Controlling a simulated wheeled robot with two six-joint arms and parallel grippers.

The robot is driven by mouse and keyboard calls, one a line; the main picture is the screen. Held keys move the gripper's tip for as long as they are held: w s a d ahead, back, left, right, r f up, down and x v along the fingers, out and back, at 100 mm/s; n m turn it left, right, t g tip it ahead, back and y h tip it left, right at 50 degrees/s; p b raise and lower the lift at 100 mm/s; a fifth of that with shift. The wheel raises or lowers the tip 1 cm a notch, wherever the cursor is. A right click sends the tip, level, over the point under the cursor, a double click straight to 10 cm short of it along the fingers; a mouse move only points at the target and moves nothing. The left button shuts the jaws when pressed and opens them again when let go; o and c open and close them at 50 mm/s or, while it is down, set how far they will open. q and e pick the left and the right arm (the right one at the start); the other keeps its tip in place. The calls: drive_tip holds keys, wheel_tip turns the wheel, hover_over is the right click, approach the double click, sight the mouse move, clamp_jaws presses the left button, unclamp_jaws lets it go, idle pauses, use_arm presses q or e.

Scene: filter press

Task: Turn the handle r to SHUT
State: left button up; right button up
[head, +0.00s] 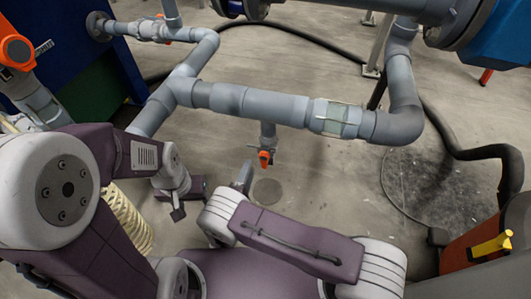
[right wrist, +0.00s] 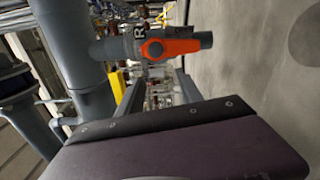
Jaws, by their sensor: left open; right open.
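The handle r (right wrist: 172,47) is an orange lever on a small grey valve (right wrist: 112,49) marked with an "R" label. In the right wrist view the lever lies along the valve's length. In the head view the handle (head: 265,158) is small and hangs below the horizontal grey pipe. My right gripper (head: 243,176) is just below and left of it in the head view. In the right wrist view my right gripper (right wrist: 160,82) is open and empty, its fingers pointing toward the handle, apparently apart from it. My left gripper (head: 188,199) is open and empty further left.
A grey pipe (head: 255,103) with a clear section (head: 335,119) crosses above the handle. Another orange handle (head: 16,50) is at upper left. An orange box with a yellow lever (head: 490,246) stands at right. Dark hoses lie on the right; floor around the handle is clear.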

sight(264, 164)
drive_tip(key=d+f+n+b, duration=0.1)
drive_tip(key=n, duration=0.4)
drive_tip(key=d+f+n, duration=0.1)
drive_tip(key=n, duration=0.5)
drive_tip(key=d+f+n+b, duration=0.1)
drive_tip(key=d+n, duration=0.1)
drive_tip(key=n, duration=0.3)
drive_tip(key=shift+f+b, duration=0.3)
drive_tip(key=x, duration=0.6)
drive_tip(key=shift+w+a+b, duration=0.1)
drive_tip(key=shift+w+b, duration=0.05)
drive_tip(key=shift+b, duration=0.2)
clamp_jaws()
